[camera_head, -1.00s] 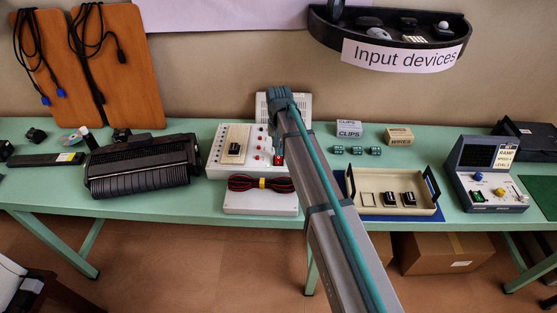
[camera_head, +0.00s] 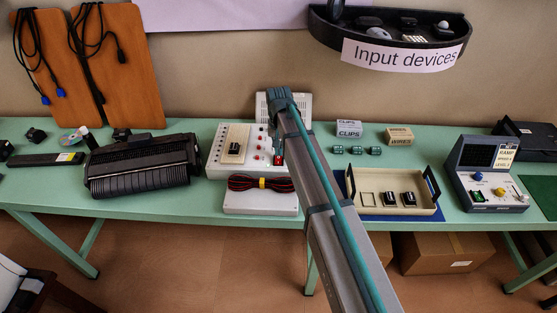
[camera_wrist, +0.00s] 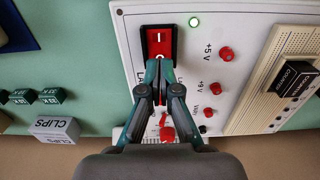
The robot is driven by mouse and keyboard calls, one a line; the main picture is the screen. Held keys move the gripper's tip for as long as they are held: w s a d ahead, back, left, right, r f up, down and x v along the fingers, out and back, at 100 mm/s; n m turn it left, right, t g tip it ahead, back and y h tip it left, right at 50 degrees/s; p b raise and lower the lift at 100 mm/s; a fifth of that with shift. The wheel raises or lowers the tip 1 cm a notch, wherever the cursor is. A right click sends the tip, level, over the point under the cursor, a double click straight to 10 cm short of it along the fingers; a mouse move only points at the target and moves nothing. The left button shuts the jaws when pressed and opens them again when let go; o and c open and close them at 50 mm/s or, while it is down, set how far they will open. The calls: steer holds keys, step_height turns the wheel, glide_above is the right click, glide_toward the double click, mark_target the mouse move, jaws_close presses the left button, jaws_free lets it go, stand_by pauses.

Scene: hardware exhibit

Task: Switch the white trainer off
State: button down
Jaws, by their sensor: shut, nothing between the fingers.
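The white trainer (camera_head: 214,165) stands on the green bench, partly hidden by my arm in the head view. In the wrist view its white panel (camera_wrist: 236,40) carries a red rocker switch (camera_wrist: 160,38) in a black frame, with a white line mark on it. A small green lamp (camera_wrist: 194,21) beside the switch is lit. My gripper (camera_wrist: 160,84) is shut and empty, its fingertips at the lower end of the switch and hiding that end. I cannot tell whether they touch it. My arm hides most of the gripper in the head view.
The trainer also bears red knobs (camera_wrist: 226,54) and a breadboard with a black chip (camera_wrist: 294,78). A white box with coiled leads (camera_head: 260,204) lies in front. A clips box (camera_head: 349,129), small green blocks (camera_head: 356,150) and a beige tray (camera_head: 395,210) stand to the right.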

mark_target(278, 157)
steer(key=shift+f+b, duration=0.4)
steer(key=shift+f, duration=0.65)
stand_by(0.4)
steer(key=shift+r, duration=0.15)
steer(key=shift+r+p, duration=2.05)
steer(key=shift+r, duration=1.4)
